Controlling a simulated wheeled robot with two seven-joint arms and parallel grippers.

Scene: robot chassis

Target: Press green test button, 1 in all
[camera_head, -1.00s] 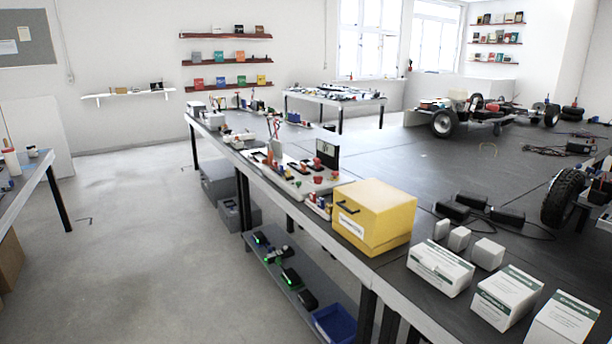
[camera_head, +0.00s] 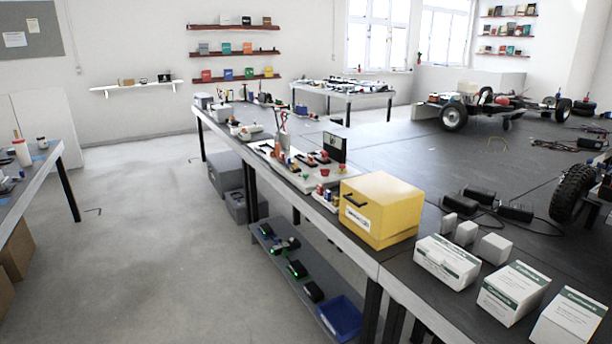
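A control panel (camera_head: 290,172) with several red, black and other coloured knobs and buttons lies on the long dark workbench (camera_head: 400,170), left of the yellow box. A small dark upright screen (camera_head: 334,147) stands at its back edge. A green test button cannot be made out at this size. Small green lights (camera_head: 297,269) glow on black devices on the shelf under the bench; I cannot tell whether any is a button. Neither of my grippers is in view.
A yellow box (camera_head: 385,205) and white cartons (camera_head: 447,260) stand along the bench's near edge. Grey bins (camera_head: 226,172) and a blue tray (camera_head: 341,317) sit below. A wheeled chassis (camera_head: 480,108) is at the back right. The floor (camera_head: 150,230) left of the bench is clear.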

